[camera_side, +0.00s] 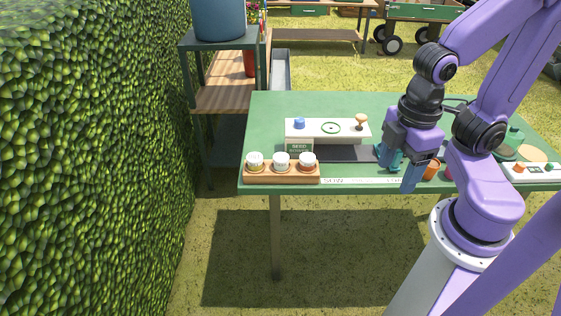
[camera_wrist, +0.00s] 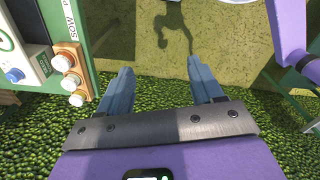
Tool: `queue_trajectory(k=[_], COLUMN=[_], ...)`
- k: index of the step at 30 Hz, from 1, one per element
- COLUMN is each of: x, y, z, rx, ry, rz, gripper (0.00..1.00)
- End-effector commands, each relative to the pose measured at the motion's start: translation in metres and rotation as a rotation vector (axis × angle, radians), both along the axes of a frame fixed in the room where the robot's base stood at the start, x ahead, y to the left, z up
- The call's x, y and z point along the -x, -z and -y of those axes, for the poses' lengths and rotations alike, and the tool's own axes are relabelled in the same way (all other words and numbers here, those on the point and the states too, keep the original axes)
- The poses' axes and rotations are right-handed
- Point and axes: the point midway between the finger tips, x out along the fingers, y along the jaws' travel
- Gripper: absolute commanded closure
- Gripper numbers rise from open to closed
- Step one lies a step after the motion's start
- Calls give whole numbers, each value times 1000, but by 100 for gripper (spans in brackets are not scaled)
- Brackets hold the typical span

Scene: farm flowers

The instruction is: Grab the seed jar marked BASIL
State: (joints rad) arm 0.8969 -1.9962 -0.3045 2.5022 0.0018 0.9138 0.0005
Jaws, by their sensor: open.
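Three small seed jars with pale lids stand in a row in a wooden holder (camera_side: 283,180) at the table's front left: a left jar (camera_side: 255,161), a middle jar (camera_side: 281,161) and a right jar (camera_side: 307,161). Their labels are too small to read, so I cannot tell which is marked BASIL. The jars also show at the left of the wrist view, the lowest one there (camera_wrist: 77,99) with a white lid. My gripper (camera_side: 397,171) is open and empty, to the right of the jars near the table's front edge. Its blue fingers also show in the wrist view (camera_wrist: 160,78).
A white box (camera_side: 327,129) with a blue knob, a green ring and a wooden knob stands behind the holder. An orange pot (camera_side: 432,170) is close to the right of my gripper. The green tabletop (camera_side: 265,125) is bare at the back left.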

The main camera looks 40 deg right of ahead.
Motion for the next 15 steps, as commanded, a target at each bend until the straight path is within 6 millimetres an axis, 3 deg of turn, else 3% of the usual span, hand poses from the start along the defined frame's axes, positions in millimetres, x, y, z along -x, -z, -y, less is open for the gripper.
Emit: queue_trajectory(k=[1, 3, 11, 15], x=[0, 0, 0, -11], y=[0, 0, 0, -1], z=[0, 0, 0, -6], rx=[0, 0, 0, 2], ry=[0, 0, 0, -12], rz=[0, 0, 0, 0], gripper=[34, 19, 19, 19])
